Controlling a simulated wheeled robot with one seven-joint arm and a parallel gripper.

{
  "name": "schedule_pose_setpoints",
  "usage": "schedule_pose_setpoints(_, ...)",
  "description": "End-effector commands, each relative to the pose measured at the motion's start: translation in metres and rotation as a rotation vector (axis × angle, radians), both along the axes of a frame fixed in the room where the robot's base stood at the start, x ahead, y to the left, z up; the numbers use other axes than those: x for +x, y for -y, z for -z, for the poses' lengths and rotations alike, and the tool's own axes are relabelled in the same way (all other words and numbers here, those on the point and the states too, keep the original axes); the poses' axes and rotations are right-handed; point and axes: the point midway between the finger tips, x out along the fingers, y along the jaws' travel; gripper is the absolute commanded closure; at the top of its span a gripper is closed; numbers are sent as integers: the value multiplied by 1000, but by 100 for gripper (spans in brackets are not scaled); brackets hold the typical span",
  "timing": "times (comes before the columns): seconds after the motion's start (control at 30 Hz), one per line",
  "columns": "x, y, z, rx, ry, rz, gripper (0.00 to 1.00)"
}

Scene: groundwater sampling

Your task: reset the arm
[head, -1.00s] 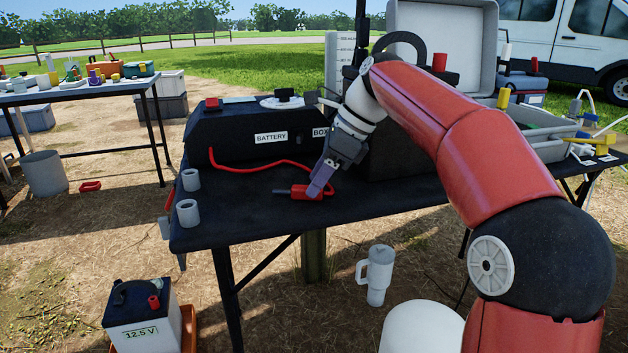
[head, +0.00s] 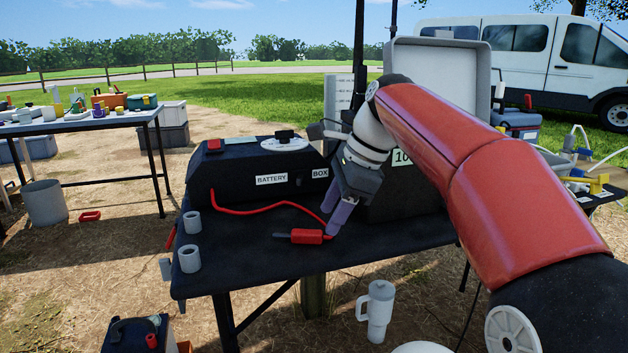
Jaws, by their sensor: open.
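My red arm reaches in from the right, over the black table (head: 400,240). My gripper (head: 333,220) points down with its two purple fingers apart. It is open and seems to hold nothing. The fingertips are close to the right end of a red clamp (head: 305,236) lying on the table. I cannot tell whether they touch it. A red cable (head: 255,210) runs from the clamp to the black battery box (head: 225,175) behind it. My wrist and forearm hide part of the dark case (head: 400,190) behind them.
A white tumbler (head: 377,310) stands on the ground in front. A battery (head: 137,338) is at the lower left. Another table (head: 80,127) stands farther left. Open air lies above the battery box.

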Motion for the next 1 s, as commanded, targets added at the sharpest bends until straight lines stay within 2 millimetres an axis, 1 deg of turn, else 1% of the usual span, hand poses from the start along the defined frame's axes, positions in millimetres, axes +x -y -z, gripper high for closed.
schedule_pose_setpoints(0.03,-21,0,-1,-66,63,-78,53)
schedule_pose_setpoints(0.07,-31,2,2,-105,103,-132,53)
schedule_pose_setpoints(0.1,-45,7,7,-159,154,-206,53)
schedule_pose_setpoints(0.17,-67,16,16,-239,225,-322,53)
schedule_pose_setpoints(0.2,-82,23,22,-293,270,-401,53)
schedule_pose_setpoints(0.27,-104,35,32,-371,331,-522,53)
schedule_pose_setpoints(0.3,-120,43,40,-421,368,-606,53)
schedule_pose_setpoints(0.37,-143,56,54,-495,418,-734,53)
schedule_pose_setpoints(0.4,-157,64,63,-540,447,-816,53)
schedule_pose_setpoints(0.5,-189,81,88,-635,509,-1010,53)
schedule_pose_setpoints(0.6,-212,93,110,-704,553,-1163,53)
schedule_pose_setpoints(0.7,-225,99,125,-744,579,-1262,53)
schedule_pose_setpoints(0.83,-231,102,134,-766,590,-1317,53)
schedule_pose_setpoints(1.0,-231,102,135,-766,589,-1321,53)
